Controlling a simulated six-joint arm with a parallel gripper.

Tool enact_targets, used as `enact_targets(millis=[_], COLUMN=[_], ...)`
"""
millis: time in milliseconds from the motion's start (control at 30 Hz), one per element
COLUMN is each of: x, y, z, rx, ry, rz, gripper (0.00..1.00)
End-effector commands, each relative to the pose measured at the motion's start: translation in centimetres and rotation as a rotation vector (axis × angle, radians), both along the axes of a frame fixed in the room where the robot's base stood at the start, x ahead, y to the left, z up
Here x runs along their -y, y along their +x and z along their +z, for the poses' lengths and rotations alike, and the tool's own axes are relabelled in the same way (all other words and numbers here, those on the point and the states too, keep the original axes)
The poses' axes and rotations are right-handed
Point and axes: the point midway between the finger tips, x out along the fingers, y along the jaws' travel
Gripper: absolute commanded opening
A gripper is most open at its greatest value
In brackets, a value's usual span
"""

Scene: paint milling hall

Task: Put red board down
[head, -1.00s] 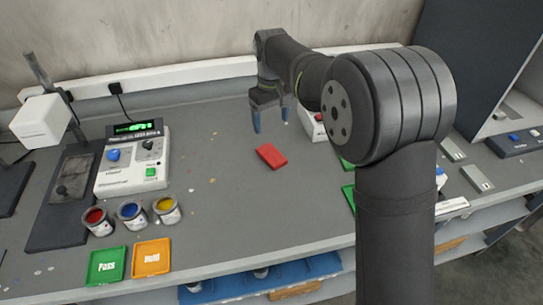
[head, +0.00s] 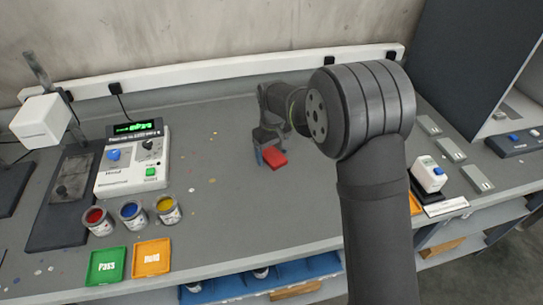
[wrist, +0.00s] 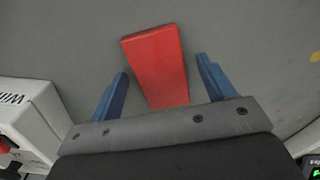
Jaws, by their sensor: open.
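The red board (head: 274,160) lies on the grey bench near its middle. In the wrist view the red board (wrist: 158,65) is between the two blue fingers of my gripper (wrist: 162,68), with a gap on each side. Its far end reaches beyond the fingertips. The jaws are open and not closed on it. In the head view my gripper (head: 269,156) is low at the board, and the gripper and arm hide part of the board's back.
A white instrument (head: 132,165), paint cans (head: 131,215), a green Pass tray (head: 106,266) and an orange Hold tray (head: 152,257) are at left. Bench between is clear.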

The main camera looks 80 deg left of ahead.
Motion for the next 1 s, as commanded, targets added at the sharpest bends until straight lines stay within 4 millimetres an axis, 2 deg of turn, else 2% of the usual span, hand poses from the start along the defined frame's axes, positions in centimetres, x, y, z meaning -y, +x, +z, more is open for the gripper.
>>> enact_targets(millis=[167,400,467,767,867,1000], x=[0.0,0.0,0.0,0.0,-0.1,-0.1], y=[0.0,0.0,0.0,0.0,0.0,0.0], z=[0.0,0.0,0.0,0.4,1.2,3.2], rx=[0.0,0.0,0.0,0.0,0.0,0.0], ry=[0.0,0.001,0.001,0.002,0.003,0.005], rz=[0.0,0.0,0.0,0.0,0.0,0.0], gripper=[0.75,0.28,0.23,0.23,0.23,0.23])
